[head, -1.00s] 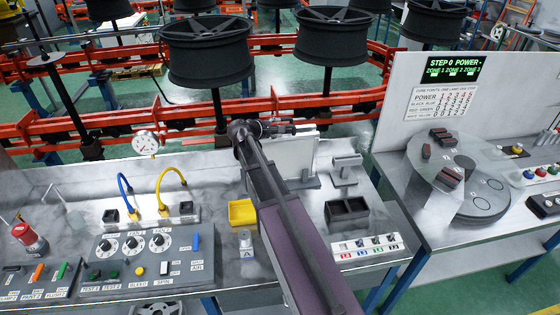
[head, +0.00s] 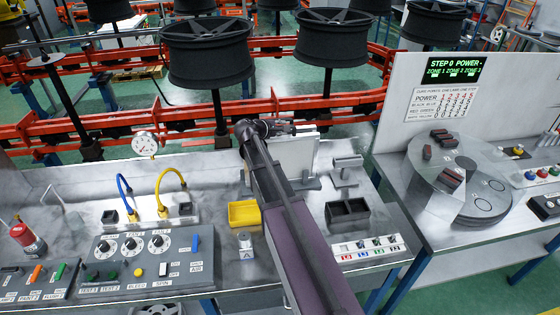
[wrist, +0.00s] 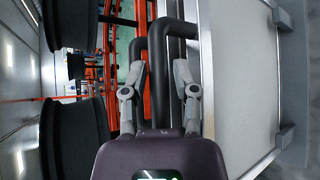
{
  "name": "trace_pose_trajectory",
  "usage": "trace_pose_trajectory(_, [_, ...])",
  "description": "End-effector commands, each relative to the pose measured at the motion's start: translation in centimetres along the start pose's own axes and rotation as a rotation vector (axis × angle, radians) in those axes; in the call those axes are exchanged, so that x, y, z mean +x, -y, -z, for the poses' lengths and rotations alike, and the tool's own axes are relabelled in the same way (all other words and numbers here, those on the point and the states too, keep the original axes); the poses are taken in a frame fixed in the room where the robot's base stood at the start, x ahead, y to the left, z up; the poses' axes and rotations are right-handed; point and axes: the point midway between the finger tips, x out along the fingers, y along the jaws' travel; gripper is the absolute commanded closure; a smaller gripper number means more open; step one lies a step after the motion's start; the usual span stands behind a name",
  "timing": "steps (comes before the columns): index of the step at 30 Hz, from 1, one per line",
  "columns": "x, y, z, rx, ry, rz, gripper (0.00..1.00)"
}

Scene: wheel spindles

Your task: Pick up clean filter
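The clean filter appears to be the pale, upright flat panel (head: 300,158) in a grey frame at the back of the bench; no label on it can be read. In the wrist view the panel (wrist: 237,70) fills the right side, with black bent bars (wrist: 160,85), like a handle, along its edge. My gripper (head: 292,128) is level at the panel's top edge. In the wrist view the fingers of my gripper (wrist: 160,70) stand apart on both sides of the black bars, with a narrow gap showing on the left. Contact on the right side is unclear.
A yellow bin (head: 244,213), a black divided tray (head: 347,213) and a grey stand (head: 347,170) are on the bench. A control panel (head: 140,258) with yellow and blue hoses is at left. Black wheels (head: 208,52) stand on spindles along the orange conveyor behind.

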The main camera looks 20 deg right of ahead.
Motion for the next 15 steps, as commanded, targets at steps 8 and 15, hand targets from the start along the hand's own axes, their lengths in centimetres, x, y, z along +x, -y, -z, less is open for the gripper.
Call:
trace_pose_trajectory(8, [0.00,-0.03,-0.03,-0.001,0.001,-0.001,1.00])
trace_pose_trajectory(15, [-0.02,-0.08,-0.06,0.000,0.001,-0.001,1.00])
